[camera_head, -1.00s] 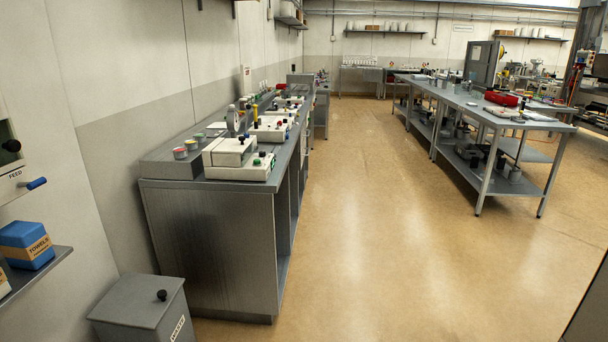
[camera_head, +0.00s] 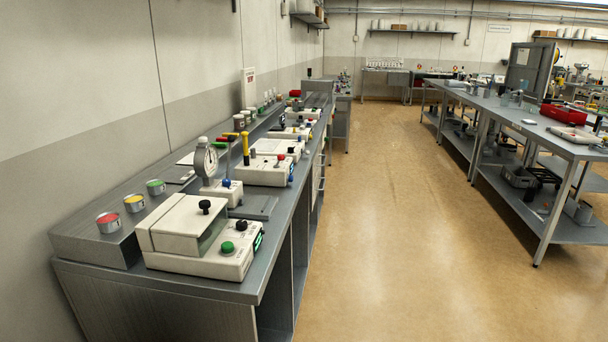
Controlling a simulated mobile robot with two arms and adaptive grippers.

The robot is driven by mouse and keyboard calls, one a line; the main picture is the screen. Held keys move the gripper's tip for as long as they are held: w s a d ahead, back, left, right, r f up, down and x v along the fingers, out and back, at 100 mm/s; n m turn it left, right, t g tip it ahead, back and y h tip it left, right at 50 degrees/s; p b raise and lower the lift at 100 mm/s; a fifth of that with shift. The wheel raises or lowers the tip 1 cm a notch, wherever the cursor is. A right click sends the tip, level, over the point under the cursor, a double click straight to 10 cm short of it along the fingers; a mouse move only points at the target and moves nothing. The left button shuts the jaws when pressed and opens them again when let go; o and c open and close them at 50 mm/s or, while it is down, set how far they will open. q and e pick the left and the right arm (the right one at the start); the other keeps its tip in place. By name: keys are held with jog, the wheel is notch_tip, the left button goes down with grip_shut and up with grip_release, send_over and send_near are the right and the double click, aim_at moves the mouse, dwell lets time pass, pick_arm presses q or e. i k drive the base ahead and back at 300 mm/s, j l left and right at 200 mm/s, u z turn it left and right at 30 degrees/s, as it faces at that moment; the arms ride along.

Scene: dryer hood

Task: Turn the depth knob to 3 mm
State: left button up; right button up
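No depth knob or millimetre scale can be made out at this distance. The nearest device on the left bench is a cream machine (camera_head: 200,238) with a lidded box part. It has a black knob (camera_head: 204,206) on its lid, a second black knob (camera_head: 241,226) and a green button (camera_head: 227,247) on its front block. Further back is another cream device (camera_head: 264,170) with red and blue knobs. Neither of my grippers is in view.
The grey left bench (camera_head: 160,294) runs along the wall. Red, yellow and green-topped tins (camera_head: 134,204) sit on its raised ledge. A long table (camera_head: 548,140) with a red box (camera_head: 563,115) stands at right. The brown floor (camera_head: 400,230) between them is clear.

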aim_at(226, 182)
jog(key=i+l+u, duration=0.1)
jog(key=i+u, duration=0.2)
jog(key=i, duration=0.15)
jog(key=i+l+u, duration=0.25)
jog(key=i, duration=0.2)
jog(key=i+l+u, duration=0.3)
jog(key=i, duration=0.15)
